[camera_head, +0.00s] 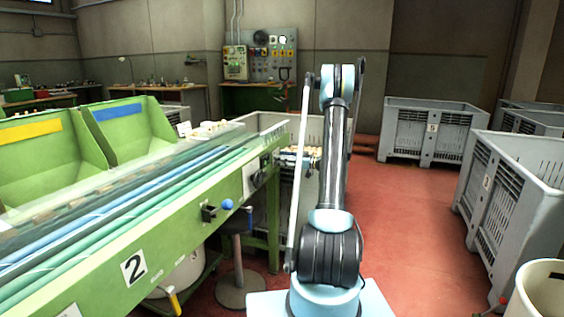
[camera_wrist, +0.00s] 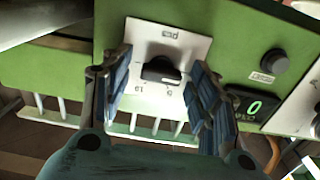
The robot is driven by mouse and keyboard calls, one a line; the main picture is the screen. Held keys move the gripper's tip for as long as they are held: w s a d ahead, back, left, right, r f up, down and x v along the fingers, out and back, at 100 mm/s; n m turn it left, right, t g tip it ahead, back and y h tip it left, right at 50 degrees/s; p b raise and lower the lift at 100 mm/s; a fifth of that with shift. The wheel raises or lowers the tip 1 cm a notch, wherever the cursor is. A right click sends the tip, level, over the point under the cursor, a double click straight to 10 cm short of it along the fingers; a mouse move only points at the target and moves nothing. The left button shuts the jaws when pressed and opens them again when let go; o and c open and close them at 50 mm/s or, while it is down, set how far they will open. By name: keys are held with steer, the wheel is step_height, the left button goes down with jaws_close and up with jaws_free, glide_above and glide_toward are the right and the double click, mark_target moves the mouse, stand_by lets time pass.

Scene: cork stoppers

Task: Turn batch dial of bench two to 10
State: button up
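Bench two is the long green bench with a "2" sign (camera_head: 133,267) at the left of the head view. At its far end is a pale control panel (camera_head: 252,178). In the wrist view a black dial (camera_wrist: 161,70) sits on a white plate (camera_wrist: 146,36) on the bench's green face. The plate has small marks that I cannot read surely; one below the dial looks like 10. My gripper (camera_wrist: 161,60) is open, one finger on each side of the dial. I cannot tell whether the fingers touch it. The gripper does not show clearly in the head view.
In the wrist view, a black round knob (camera_wrist: 274,60) and a display showing a green 0 (camera_wrist: 255,107) are right of the dial. A blue ball knob (camera_head: 227,204) sticks out from the bench side. Grey crates (camera_head: 510,190) stand right; red floor between is clear.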

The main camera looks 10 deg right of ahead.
steer(key=c, duration=1)
steer(key=shift+m, duration=0.4)
steer(key=m, duration=2.3)
steer(key=shift+w+d+f, duration=0.15)
steer(key=shift+f, duration=0.1)
